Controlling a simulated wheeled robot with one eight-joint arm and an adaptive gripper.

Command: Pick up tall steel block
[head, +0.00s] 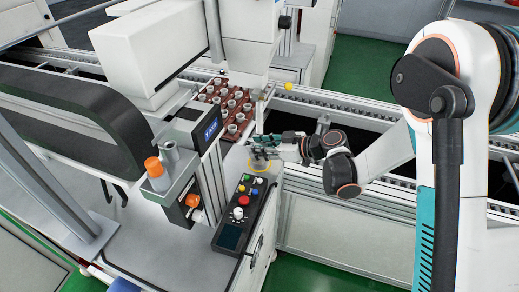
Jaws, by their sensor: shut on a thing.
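My gripper (262,141) is at the middle of the head view, reaching left from the arm over the light worktop beside the conveyor. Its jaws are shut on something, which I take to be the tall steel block. The block is too small and too covered by the fingers to make out clearly. A slim grey upright piece (259,114) shows just behind the fingers; I cannot tell whether it is part of the held block.
A reddish-brown tray (213,88) with several grey round parts sits on the conveyor behind the gripper. A control panel (239,213) with buttons is in front. A dispenser stand with an orange knob (153,167) is to the left. A white machine head (247,60) overhangs.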

